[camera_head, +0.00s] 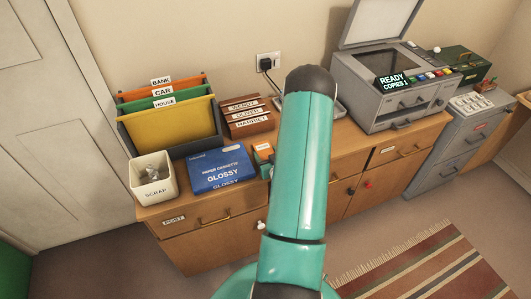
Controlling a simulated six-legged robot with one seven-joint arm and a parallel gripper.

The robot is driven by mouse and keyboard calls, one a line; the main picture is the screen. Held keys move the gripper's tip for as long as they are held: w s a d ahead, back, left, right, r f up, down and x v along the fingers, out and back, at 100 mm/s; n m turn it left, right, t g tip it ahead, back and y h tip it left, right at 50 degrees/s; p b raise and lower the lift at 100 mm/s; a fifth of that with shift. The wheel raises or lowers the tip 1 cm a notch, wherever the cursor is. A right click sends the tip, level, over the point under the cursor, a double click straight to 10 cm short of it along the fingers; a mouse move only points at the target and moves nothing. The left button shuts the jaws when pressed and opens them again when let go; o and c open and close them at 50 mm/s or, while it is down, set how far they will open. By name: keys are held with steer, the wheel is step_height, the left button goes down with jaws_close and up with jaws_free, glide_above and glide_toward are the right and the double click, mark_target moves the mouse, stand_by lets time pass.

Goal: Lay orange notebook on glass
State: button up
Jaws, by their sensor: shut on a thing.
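The grey copier (388,92) stands at the right end of the wooden cabinet with its lid (375,22) raised. Its dark glass (376,62) shows under the lid, and I see nothing orange on it. Its display reads "READY COPIES 1". A small orange object with a white label (262,153) shows just left of my teal arm, by the blue box; I cannot tell whether it is the orange notebook.
A blue "GLOSSY" paper box (222,170), a white scrap bin (153,178), hanging folders (175,123) and labelled brown trays (248,115) crowd the left of the cabinet top. A grey drawer unit (455,135) stands right. A striped rug (430,275) lies in front.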

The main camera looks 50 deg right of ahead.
steer(key=shift+f, duration=0.15)
steer(key=o, duration=0.7)
steer(key=shift+f, duration=0.1)
